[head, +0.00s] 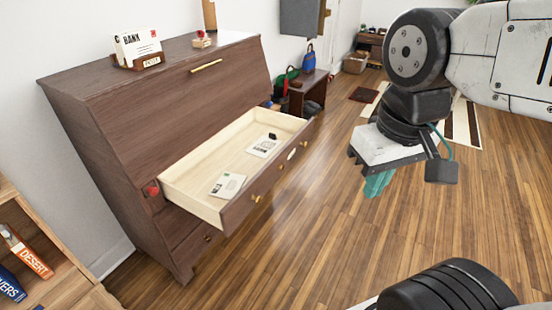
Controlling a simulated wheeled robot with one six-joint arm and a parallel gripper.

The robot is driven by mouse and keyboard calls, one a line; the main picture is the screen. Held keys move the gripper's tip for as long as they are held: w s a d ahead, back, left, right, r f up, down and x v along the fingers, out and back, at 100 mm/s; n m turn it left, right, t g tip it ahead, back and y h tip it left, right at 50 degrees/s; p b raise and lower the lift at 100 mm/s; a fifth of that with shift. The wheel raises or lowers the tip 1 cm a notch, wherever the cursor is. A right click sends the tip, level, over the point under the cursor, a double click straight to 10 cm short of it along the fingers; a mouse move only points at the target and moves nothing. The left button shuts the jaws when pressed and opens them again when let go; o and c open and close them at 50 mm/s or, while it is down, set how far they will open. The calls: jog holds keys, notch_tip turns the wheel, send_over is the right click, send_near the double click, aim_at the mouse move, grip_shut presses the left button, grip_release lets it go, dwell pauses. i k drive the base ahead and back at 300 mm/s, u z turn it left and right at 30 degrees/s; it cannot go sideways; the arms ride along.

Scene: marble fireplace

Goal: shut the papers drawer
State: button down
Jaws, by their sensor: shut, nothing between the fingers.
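The open drawer (191,203) sticks out from the front of a dark wood bureau (165,100). It has a pale interior, a dark front and brass knobs (256,198). Papers (228,185) lie near its front left, and another paper (264,147) with a small dark item (272,136) lies farther back. A small white label (291,154) is on the drawer front. My gripper (376,184), with teal fingers, is shut and empty. It hangs above the floor to the right of the drawer, apart from it. The fingertips are small in view.
A letter holder (138,62) and a small item (201,41) stand on the bureau. A lower drawer (190,247) is closed beneath. A bookshelf (60,285) stands at lower left, and a small table with bags (309,88) behind. The wooden floor (310,225) before the drawer is clear.

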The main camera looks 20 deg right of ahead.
aim_at(187, 184)
jog(key=u, duration=0.45)
jog(key=i, duration=1.25)
jog(key=z, duration=0.4)
